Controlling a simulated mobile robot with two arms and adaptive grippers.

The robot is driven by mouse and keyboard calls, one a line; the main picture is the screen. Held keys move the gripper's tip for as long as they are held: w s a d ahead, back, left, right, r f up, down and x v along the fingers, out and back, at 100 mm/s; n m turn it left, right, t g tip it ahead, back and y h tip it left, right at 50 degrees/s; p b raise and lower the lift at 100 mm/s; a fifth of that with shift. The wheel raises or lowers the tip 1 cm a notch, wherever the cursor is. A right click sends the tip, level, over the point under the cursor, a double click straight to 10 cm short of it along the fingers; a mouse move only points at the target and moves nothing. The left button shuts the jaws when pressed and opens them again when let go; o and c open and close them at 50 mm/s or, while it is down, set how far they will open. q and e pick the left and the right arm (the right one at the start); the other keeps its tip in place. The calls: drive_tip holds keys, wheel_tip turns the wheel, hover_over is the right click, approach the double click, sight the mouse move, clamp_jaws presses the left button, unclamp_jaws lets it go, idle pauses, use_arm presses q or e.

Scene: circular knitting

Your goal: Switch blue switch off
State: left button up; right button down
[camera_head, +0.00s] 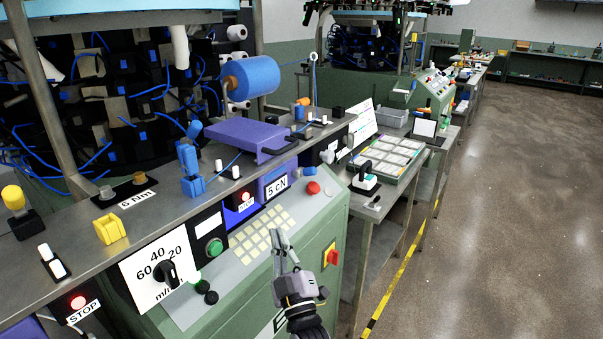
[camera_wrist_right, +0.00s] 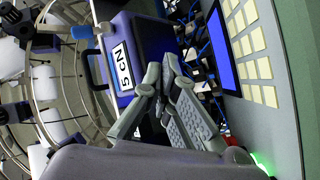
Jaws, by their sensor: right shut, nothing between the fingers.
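I cannot pick out a switch that is clearly blue. A blue upright fitting (camera_head: 190,170) stands on the metal ledge in the head view. My right gripper (camera_head: 284,246) is shut and empty, in front of the sloped keypad panel. In the wrist view its fingers (camera_wrist_right: 160,98) show before a purple-blue box (camera_wrist_right: 150,45) labelled 5 cN. My left gripper is out of view.
The keypad (camera_head: 255,232), green button (camera_head: 214,246), black dial (camera_head: 168,274), red button (camera_head: 313,187) and red-yellow rotary switch (camera_head: 332,257) surround the gripper. A purple tray (camera_head: 235,138) and blue spool (camera_head: 252,78) are above. Open floor lies right.

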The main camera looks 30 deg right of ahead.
sight(302, 173)
drive_tip(key=s+d+r+m+h, duration=0.3)
drive_tip(key=r+h, duration=0.3)
drive_tip(key=h, duration=0.4)
drive_tip(key=shift+m+h, duration=0.3)
drive_tip(key=shift+m, duration=0.6)
drive_tip(key=shift+w, duration=0.1)
drive_tip(key=p+x, duration=0.4)
drive_tip(key=x, duration=0.6)
drive_tip(key=shift+d, duration=0.1)
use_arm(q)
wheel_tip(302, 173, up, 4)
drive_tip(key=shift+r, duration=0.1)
